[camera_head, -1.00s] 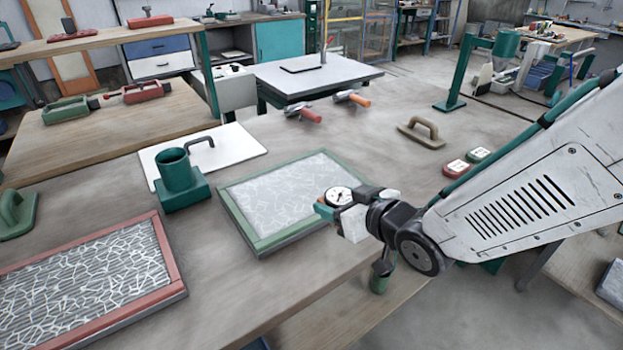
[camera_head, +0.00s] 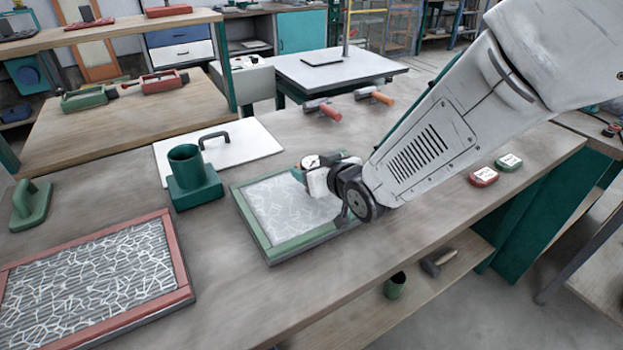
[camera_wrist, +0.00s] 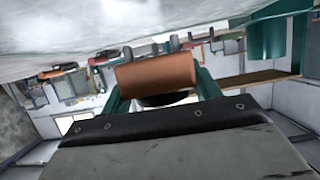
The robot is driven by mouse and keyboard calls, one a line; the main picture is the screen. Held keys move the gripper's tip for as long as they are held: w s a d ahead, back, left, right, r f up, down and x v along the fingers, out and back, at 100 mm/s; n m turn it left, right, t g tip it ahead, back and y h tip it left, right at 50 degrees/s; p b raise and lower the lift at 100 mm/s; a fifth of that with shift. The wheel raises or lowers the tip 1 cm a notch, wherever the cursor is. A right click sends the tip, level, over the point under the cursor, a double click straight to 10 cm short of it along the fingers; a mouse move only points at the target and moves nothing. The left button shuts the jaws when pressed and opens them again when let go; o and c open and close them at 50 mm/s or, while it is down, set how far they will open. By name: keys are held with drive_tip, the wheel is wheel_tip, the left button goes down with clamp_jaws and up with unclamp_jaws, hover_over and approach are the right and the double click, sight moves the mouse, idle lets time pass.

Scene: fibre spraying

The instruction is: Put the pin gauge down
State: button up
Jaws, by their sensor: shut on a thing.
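My gripper (camera_head: 314,172) is over the upper right of the green-framed panel (camera_head: 248,218), whose white surface has a web of fibres. It is shut on the pin gauge (camera_head: 310,161), a small round dial piece seen nearly edge-on in the head view. In the wrist view, an orange-brown cylindrical part of the gauge (camera_wrist: 158,72) sits between the teal fingers of my gripper (camera_wrist: 158,92). Whether the gauge touches the panel cannot be told; its underside is hidden.
A green cup on a square base (camera_head: 192,190) and a white board with a handle (camera_head: 245,148) stand behind and left. A red-framed fibre panel (camera_head: 180,270) lies at front left. Red and green boxes (camera_head: 484,177) lie right. Bare tabletop (camera_head: 300,285) is in front.

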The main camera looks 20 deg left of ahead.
drive_tip(key=shift+d+f, duration=0.1)
drive_tip(key=shift+f, duration=1.6)
drive_tip(key=o, duration=1.1)
drive_tip(key=shift+s+f, duration=0.1)
drive_tip(key=shift+f, duration=0.05)
drive_tip(key=shift+r, duration=0.2)
drive_tip(key=v, duration=1.2)
drive_tip(key=shift+d, duration=0.1)
